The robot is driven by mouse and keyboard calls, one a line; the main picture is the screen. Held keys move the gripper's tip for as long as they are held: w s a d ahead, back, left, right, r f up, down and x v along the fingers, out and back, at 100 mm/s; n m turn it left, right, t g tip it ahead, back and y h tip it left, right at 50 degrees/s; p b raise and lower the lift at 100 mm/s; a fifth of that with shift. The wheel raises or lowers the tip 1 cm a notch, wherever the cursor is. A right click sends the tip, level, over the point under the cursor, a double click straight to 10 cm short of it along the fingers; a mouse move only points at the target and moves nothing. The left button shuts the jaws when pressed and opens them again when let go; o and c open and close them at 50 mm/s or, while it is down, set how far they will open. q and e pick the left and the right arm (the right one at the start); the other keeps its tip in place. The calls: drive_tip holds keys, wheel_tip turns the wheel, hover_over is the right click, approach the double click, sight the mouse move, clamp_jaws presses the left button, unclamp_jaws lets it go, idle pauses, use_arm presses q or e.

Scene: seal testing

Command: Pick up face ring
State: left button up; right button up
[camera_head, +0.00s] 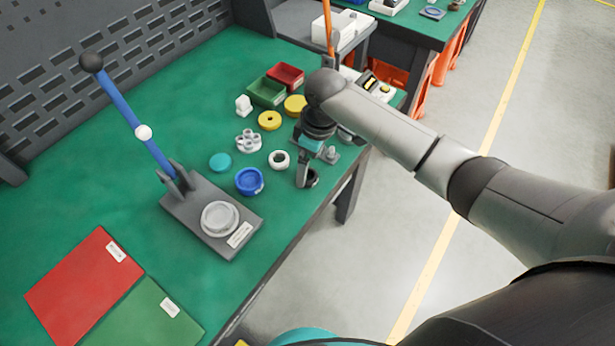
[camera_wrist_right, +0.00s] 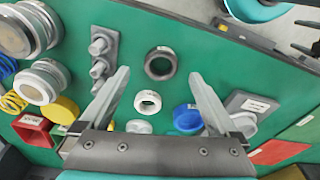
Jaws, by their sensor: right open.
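A dark ring (camera_wrist_right: 160,63) with a small white label lies flat on the green bench, near its edge. A white ring (camera_wrist_right: 147,102) lies beside it, also flat. The labels are too small to read, so I cannot tell for certain which is the face ring. My right gripper (camera_wrist_right: 159,76) is open and empty, with its fingertips on either side of the dark ring in the wrist view, above the bench. In the head view, the right gripper (camera_head: 311,172) partly hides the dark ring (camera_head: 312,179); the white ring (camera_head: 279,160) is just left. My left gripper is not in view.
A blue cup-like part (camera_head: 249,181) and a press with a blue lever (camera_head: 135,120) stand left of the gripper. Yellow rings (camera_head: 269,121), a green bin (camera_head: 267,92) and a red bin (camera_head: 286,76) are behind. Red and green mats (camera_head: 84,285) lie front left.

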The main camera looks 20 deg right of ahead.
sight(308, 175)
wheel_tip(308, 175, down, 3)
drive_tip(key=shift+a+f+b, duration=0.15)
drive_tip(key=shift+b, duration=0.2)
drive_tip(key=shift+c, duration=0.2)
drive_tip(key=c, duration=1)
